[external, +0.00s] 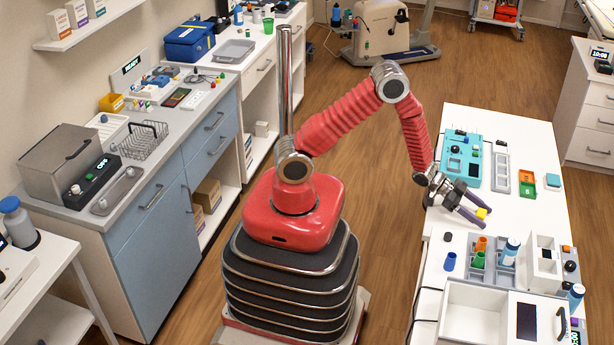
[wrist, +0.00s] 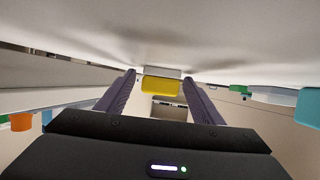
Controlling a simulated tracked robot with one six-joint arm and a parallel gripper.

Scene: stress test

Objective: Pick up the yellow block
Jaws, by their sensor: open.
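The yellow block (external: 482,213) is on the white table (external: 535,215) at the right in the external view. My gripper (external: 487,217) reaches down to it from the upper left, with its two dark fingers spread around it. In the wrist view the yellow block (wrist: 160,87) sits between the two fingers of my gripper (wrist: 159,77), near their tips. A gap shows on each side of the block, and the fingers are open and not closed on it. The block's lower part is hard to make out in the external view.
A teal panel (external: 447,172) and a grey compartment tray (external: 501,171) lie farther back on the table. Nearer the front stand a grey holder with orange and green cups (external: 479,257), a blue cup (external: 449,262) and a white box (external: 480,312). Bare tabletop surrounds the block.

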